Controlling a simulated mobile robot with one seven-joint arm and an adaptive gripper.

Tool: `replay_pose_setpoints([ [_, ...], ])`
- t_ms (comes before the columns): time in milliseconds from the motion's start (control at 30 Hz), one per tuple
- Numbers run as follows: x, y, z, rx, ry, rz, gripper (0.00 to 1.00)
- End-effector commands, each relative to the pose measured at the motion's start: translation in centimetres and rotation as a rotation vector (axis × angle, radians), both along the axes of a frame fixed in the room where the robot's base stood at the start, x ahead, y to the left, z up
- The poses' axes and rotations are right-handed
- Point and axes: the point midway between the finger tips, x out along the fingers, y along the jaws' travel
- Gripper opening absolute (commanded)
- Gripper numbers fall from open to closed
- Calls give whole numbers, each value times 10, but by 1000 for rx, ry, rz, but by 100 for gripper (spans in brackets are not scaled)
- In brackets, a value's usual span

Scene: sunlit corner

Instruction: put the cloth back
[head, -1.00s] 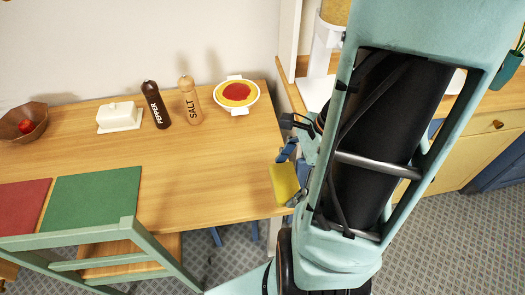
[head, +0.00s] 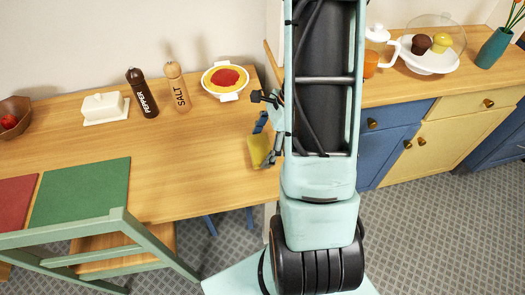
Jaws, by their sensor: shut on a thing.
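A yellow cloth (head: 257,150) hangs from my gripper (head: 266,132) at the right end of the wooden table (head: 200,180) in the head view. My gripper is shut on the cloth, with its dark and blue fingers just above it. My arm hides part of the gripper and the area behind it. I cannot tell whether the cloth touches the table.
On the table stand a dish of red and yellow food (head: 226,80), a salt mill (head: 177,86), a pepper mill (head: 142,93), a white butter dish (head: 105,107) and a bowl (head: 14,117). A counter (head: 400,88) with muffins (head: 421,44) lies right. A green chair (head: 120,225) stands in front.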

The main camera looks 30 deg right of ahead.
Motion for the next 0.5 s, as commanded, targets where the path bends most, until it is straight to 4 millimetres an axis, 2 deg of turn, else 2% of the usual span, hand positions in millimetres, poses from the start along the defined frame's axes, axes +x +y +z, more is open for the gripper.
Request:
replay_pose_setpoints([
  [33,-2,0,-11,2,5,0,60],
  [167,-2,0,-27,1,5,-1,60],
  [500,-1,0,-31,-1,2,-1,60],
])
